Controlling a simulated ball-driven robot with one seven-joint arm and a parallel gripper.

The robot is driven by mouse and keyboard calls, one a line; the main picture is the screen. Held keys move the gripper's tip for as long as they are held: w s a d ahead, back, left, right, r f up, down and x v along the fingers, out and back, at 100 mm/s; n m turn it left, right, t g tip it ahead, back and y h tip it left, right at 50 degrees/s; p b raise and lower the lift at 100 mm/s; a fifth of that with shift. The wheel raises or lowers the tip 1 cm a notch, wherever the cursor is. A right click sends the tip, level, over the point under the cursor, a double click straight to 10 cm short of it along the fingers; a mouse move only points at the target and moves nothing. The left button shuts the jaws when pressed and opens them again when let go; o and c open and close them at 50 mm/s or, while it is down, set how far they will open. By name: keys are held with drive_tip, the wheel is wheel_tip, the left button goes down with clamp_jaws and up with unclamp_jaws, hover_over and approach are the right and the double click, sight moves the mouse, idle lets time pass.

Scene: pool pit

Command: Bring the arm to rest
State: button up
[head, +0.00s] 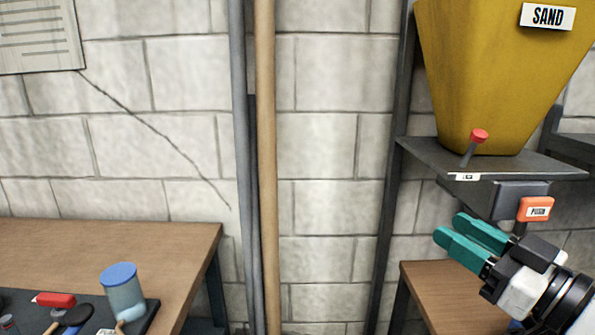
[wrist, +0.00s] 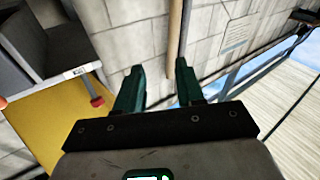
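My gripper (head: 458,236) shows at the lower right of the head view, with two teal fingers pointing to the left. The fingers stand apart with nothing between them. In the wrist view my gripper (wrist: 159,84) also shows open and empty, with the block wall beyond it. My gripper is in front of the lower right bench and below the sand hopper, touching nothing that I can see.
A yellow sand hopper (head: 490,75) with a red-knobbed lever (head: 474,147) and an orange push tag (head: 536,209) stands at right. Poles (head: 265,150) lean on the wall. A left bench (head: 190,240) bears a blue-lidded jar (head: 123,291) and tools. A right bench (head: 432,283) is below.

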drive_tip(key=s+d+f+m+g+h+p, duration=0.1)
drive_tip(key=s+f+m+g+h+p, duration=0.15)
drive_tip(key=f, duration=0.85)
drive_tip(key=s+f+m+g+h+p, duration=0.2)
drive_tip(key=s+f+m+g+h, duration=0.15)
drive_tip(key=f, duration=0.75)
drive_tip(key=s+d+f+m+g+h+p, duration=0.1)
drive_tip(key=s+f+g, duration=0.3)
drive_tip(key=s, duration=0.8)
drive_tip(key=s+d+f+m+g+h+p, duration=0.1)
drive_tip(key=s+d+f+g+h+p, duration=0.2)
drive_tip(key=s+f, duration=0.6)
drive_tip(key=s+g, duration=0.2)
drive_tip(key=s, duration=0.1)
drive_tip(key=shift+s, duration=0.15)
drive_tip(key=shift+f, duration=0.1)
